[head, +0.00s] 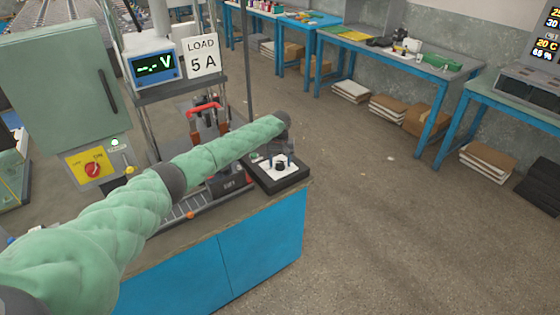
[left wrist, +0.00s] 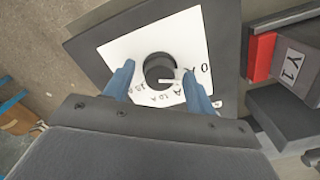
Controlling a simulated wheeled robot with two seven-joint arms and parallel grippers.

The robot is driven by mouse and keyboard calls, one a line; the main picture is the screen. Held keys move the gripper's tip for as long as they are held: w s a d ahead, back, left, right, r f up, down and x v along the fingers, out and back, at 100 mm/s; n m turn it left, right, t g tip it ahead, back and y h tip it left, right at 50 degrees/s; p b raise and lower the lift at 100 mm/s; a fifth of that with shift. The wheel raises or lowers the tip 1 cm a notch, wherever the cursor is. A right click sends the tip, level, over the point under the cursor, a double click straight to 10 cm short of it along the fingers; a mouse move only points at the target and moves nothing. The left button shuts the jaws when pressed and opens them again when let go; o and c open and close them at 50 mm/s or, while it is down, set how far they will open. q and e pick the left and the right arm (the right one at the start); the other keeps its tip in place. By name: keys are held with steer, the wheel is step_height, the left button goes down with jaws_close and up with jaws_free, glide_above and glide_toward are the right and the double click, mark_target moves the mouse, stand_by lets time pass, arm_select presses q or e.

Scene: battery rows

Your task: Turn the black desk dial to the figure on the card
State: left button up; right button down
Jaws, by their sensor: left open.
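The black desk dial (head: 279,165) sits on a white plate in a dark square base at the desk's right corner. In the left wrist view the dial (left wrist: 159,68) has a white pointer mark towards the right, on the side of the 0. Figures around it include 0, 10 and 15; the others are partly hidden. My left gripper (left wrist: 160,86) is open, its blue fingers on either side of the dial and apart from it. In the head view my left gripper (head: 280,158) is over the dial. The card (head: 203,58) reads LOAD 5 A. My right gripper is out of view.
A voltmeter (head: 153,66) shows dashes and V beside the card. A green cabinet (head: 60,80) and a yellow panel with a red switch (head: 92,170) stand at left. A block marked Y1 (left wrist: 290,65) is close to the dial's base. Floor right of the desk is clear.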

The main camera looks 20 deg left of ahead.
arm_select(q)
steer(key=shift+w+f, duration=0.1)
steer(key=shift+f, duration=0.15)
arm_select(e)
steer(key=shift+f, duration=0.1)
arm_select(q)
steer(key=shift+r, duration=0.1)
steer(key=c, duration=1)
